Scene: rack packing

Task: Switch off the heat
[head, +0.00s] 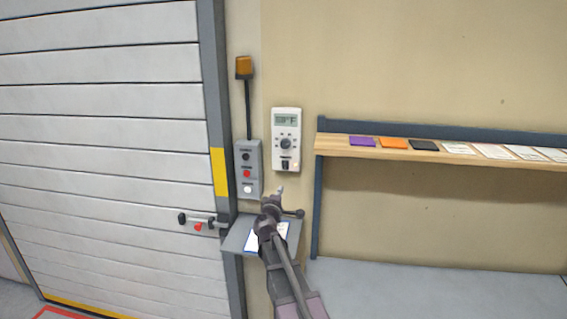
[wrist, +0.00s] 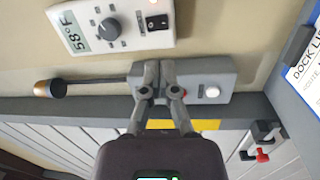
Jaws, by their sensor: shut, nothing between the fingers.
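The white thermostat (head: 287,140) is on the wall right of the shutter door. It has a display, a round dial and a dark rocker switch (head: 285,165) at the bottom. In the wrist view the thermostat (wrist: 82,46) lies sideways, with the display (wrist: 74,32) reading 58°F, the dial (wrist: 110,28) and the rocker switch (wrist: 157,21). My gripper (head: 280,190) is shut and empty, below the thermostat. In the wrist view my gripper (wrist: 157,68) overlaps the grey button box, with the thermostat beyond its tips. I cannot tell whether it touches anything.
The grey button box (head: 248,169) with black, red and white buttons is left of the thermostat, under an orange beacon (head: 244,67). A small ledge (head: 236,238) with a paper sits below. A wooden shelf (head: 334,144) with cards is at right. A door latch (head: 198,224) is at left.

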